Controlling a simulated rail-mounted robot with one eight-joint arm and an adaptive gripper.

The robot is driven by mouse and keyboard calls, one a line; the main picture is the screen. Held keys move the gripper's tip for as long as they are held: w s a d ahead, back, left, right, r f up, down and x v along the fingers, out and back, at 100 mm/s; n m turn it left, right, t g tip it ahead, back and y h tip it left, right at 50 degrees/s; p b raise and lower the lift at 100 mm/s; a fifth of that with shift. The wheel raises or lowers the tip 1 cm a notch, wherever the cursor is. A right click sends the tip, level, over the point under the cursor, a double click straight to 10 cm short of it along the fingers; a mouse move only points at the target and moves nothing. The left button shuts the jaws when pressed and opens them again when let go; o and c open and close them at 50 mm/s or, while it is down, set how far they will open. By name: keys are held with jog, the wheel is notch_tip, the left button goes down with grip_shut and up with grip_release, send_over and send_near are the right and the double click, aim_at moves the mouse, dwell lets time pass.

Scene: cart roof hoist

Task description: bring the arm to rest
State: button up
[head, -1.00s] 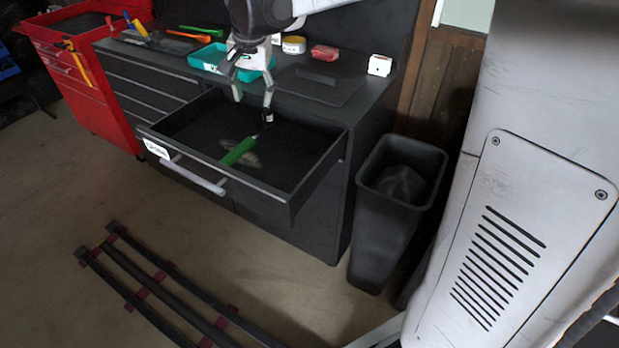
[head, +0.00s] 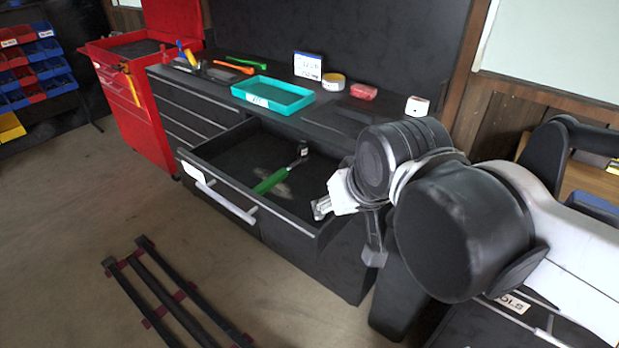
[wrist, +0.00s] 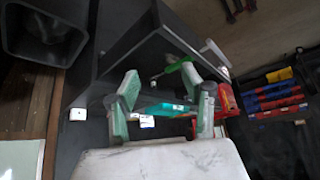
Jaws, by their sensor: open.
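My gripper (head: 348,230) is in front of the right end of the open drawer (head: 213,183) in the head view, with my arm reaching in from the right. Its fingers are spread, with nothing between them. In the wrist view my gripper (wrist: 168,92) also shows open and empty. A hammer with a green handle (head: 270,182) lies in the drawer, apart from the fingers. Its handle also shows in the wrist view (wrist: 178,67). My wrist and forearm hide the drawer's right corner.
The worktop carries a teal tray (head: 272,95), a tape roll (head: 333,82), a red block (head: 363,91) and a white box (head: 417,106). A black bin (head: 392,300) stands below my arm. Dark rails (head: 170,300) lie on the floor. Open floor lies left of the drawer.

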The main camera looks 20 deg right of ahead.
jog(key=shift+s+f+n, duration=0.3)
jog(key=shift+s+f, duration=0.45)
jog(key=shift+s, duration=0.15)
dwell(0.7)
